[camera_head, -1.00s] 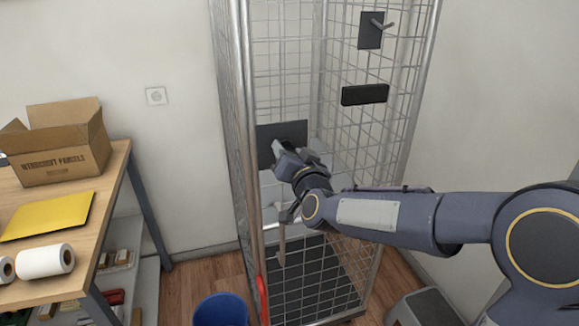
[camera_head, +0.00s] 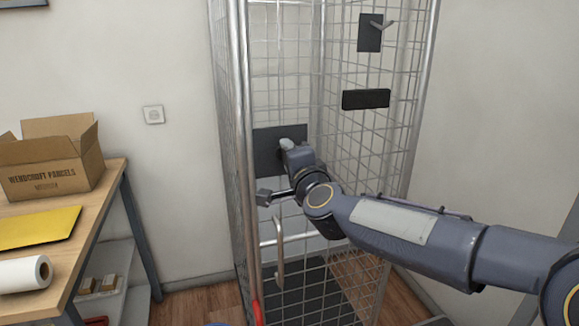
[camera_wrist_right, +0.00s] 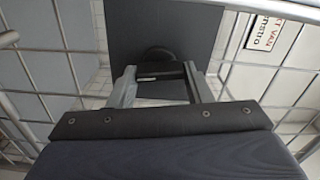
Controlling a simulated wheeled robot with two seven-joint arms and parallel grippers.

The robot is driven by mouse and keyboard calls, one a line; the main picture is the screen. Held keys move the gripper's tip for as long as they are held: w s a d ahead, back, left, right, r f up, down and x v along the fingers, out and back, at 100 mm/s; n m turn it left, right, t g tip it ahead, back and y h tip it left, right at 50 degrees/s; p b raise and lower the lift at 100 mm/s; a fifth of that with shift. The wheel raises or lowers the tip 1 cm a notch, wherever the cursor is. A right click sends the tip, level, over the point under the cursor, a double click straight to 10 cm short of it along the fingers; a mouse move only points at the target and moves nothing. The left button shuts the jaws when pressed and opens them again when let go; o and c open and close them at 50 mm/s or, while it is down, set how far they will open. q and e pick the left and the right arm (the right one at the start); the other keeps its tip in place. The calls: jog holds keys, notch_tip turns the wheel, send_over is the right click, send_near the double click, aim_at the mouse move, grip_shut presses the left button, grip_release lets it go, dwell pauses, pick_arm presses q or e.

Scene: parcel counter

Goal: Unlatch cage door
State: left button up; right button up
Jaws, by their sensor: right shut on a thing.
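The wire-mesh cage (camera_head: 243,110) stands upright against the wall. A dark plate (camera_head: 264,147) sits on its mesh at mid-height; it also shows in the right wrist view (camera_wrist_right: 135,28). My right gripper (camera_head: 286,145) is at this plate. In the right wrist view my right gripper (camera_wrist_right: 160,75) has its two grey fingers on either side of a dark latch part (camera_wrist_right: 158,69) in front of the plate, and is shut on it. How far the latch has turned cannot be told. My left gripper is out of view.
A wooden table (camera_head: 105,190) at the left holds an open cardboard box (camera_head: 52,172), a yellow envelope (camera_head: 38,227) and a white roll (camera_head: 22,274). A pale handle (camera_head: 279,250) hangs low on the cage. Another dark plate with a lever (camera_head: 370,32) is high on the right mesh.

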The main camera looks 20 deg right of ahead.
jog(key=shift+f+m+b, duration=0.1)
jog(key=shift+m+b, duration=0.35)
jog(key=shift+m, duration=0.45)
jog(key=o, duration=1)
jog(key=s, duration=0.7)
jog(key=shift+s+d, duration=0.15)
jog(key=shift+s, duration=0.25)
